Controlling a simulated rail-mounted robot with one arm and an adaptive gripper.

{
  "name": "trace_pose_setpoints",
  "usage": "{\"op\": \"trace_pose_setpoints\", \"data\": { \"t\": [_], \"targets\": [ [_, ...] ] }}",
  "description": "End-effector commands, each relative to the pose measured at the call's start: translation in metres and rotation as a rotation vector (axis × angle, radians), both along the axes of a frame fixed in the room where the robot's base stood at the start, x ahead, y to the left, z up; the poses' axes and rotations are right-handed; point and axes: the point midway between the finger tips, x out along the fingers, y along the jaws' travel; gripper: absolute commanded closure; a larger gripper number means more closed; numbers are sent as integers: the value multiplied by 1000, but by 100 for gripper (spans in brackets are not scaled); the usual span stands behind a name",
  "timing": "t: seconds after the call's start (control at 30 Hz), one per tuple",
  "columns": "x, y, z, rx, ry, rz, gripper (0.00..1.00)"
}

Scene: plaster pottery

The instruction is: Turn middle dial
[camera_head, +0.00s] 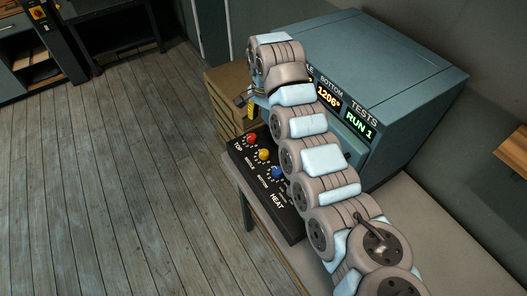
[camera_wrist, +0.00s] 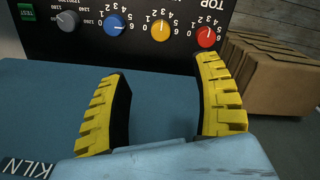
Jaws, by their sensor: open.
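The middle dial is yellow-orange (camera_head: 264,155) and sits between the red dial (camera_head: 251,139) and the blue dial (camera_head: 277,172) on a black control box (camera_head: 292,230) marked HEAT. In the wrist view the yellow dial (camera_wrist: 160,30) shows at the top, between the blue dial (camera_wrist: 114,24) and the red dial (camera_wrist: 206,37). My gripper (camera_wrist: 163,70) is open and empty there, its two yellow fingers apart and pointing toward the yellow dial without touching it. In the head view my gripper (camera_head: 248,104) is beyond the box's red-dial end, partly hidden by my arm.
A blue-grey kiln (camera_head: 400,60) with lit displays stands right of the control box. A cardboard box (camera_wrist: 275,75) is near the red-dial end. A grey dial (camera_wrist: 67,21) and green TEST button (camera_wrist: 27,12) are beside the blue dial. The wooden floor at left is clear.

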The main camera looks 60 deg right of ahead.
Motion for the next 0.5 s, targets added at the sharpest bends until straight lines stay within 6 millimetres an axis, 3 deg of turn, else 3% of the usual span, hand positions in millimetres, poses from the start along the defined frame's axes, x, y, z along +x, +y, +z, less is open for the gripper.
{"op": "trace_pose_setpoints", "data": {
  "t": [0.5],
  "targets": [
    [2,1,-69,1,-1,2,34]
  ]
}}
